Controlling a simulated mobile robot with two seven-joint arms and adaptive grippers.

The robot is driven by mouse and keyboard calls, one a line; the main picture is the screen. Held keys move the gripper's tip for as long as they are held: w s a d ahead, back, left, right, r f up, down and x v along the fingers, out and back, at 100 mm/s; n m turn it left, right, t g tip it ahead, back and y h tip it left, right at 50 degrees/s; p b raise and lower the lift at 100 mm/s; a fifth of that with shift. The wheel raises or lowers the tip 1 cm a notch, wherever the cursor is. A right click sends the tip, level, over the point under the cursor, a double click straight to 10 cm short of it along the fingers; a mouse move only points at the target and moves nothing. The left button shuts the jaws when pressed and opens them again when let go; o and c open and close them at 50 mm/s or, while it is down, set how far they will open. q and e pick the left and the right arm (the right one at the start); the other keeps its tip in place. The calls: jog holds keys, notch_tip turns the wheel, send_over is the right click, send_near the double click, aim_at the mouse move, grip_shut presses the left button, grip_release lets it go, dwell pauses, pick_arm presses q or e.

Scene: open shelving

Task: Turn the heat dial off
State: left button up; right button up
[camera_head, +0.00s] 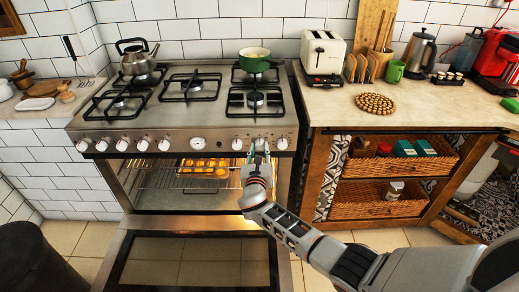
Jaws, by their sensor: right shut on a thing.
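The stove (170,118) has a row of white dials along its front panel and a round gauge (197,143) in the middle. One dial (237,144) sits just left of my right gripper, and another dial (282,143) just right of it. My right gripper (259,149) is at the panel, shut on the heat dial between those two. The fingers mostly hide that dial, so its turn angle cannot be told. My left gripper is not in view.
The oven door (195,262) hangs open below my right arm. Lit inside, a tray holds several golden baked pieces (203,167). A green pot (254,60) and a kettle (138,60) stand on the stove. A counter (335,105) with a toaster (323,55) is at the right.

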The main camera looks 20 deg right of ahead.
jog(key=shift+w+d+r+n, duration=0.1)
jog(key=shift+w+r+n, duration=0.05)
jog(key=shift+r+n, duration=0.2)
dwell(0.3)
jog(key=o, duration=1.1)
jog(key=shift+f, duration=0.2)
jog(key=shift+s+a+f, duration=0.15)
jog(key=shift+s+a, duration=0.1)
jog(key=shift+s, duration=0.25)
jog(key=v, duration=1.1)
